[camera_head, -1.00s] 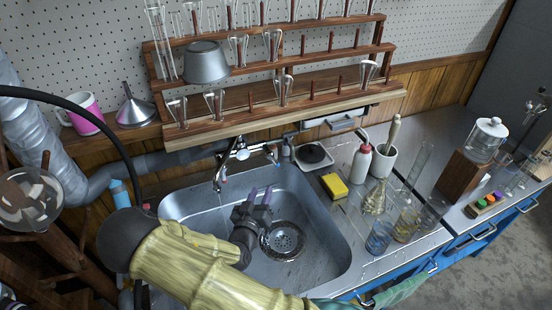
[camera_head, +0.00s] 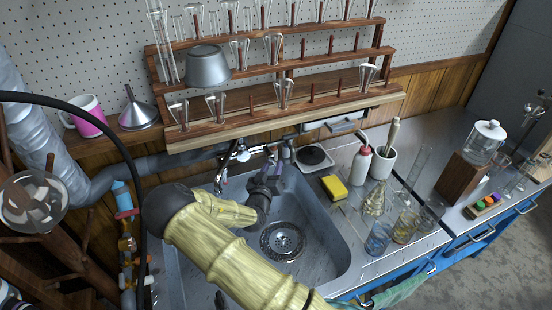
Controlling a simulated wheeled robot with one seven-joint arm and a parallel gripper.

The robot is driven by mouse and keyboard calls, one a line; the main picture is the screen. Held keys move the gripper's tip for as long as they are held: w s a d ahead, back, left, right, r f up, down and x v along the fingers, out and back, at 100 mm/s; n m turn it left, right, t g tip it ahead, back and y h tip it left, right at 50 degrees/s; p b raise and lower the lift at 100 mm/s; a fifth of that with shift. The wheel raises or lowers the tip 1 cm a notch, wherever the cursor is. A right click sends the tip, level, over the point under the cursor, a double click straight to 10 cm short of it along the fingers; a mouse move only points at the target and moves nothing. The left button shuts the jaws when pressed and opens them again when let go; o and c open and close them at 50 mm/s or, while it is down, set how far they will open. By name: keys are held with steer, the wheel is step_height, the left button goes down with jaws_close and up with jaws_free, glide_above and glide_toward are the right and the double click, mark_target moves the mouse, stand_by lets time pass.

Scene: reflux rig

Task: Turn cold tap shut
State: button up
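The chrome mixer tap (camera_head: 241,150) is on the wall above the back edge of the metal sink (camera_head: 322,217), with its spout reaching down to the left. Its right-hand handle lies beside my gripper and is partly covered by it. I cannot make out a clear hot or cold marking at this size. My gripper (camera_head: 274,154) is at the right side of the tap, pointing up and back, with its purple fingers apart at the handle. Whether they touch the handle cannot be told. My arm covers the left and front of the sink.
A wooden rack (camera_head: 290,108) of glassware overhangs the tap. A yellow sponge (camera_head: 334,187), a red-capped bottle (camera_head: 361,163) and several glass flasks stand right of the sink. A black hose (camera_head: 120,143) curves down at the left. The sink's right side is clear.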

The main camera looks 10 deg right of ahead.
steer(key=x, duration=0.5)
steer(key=shift+c, duration=0.4)
jaws_close()
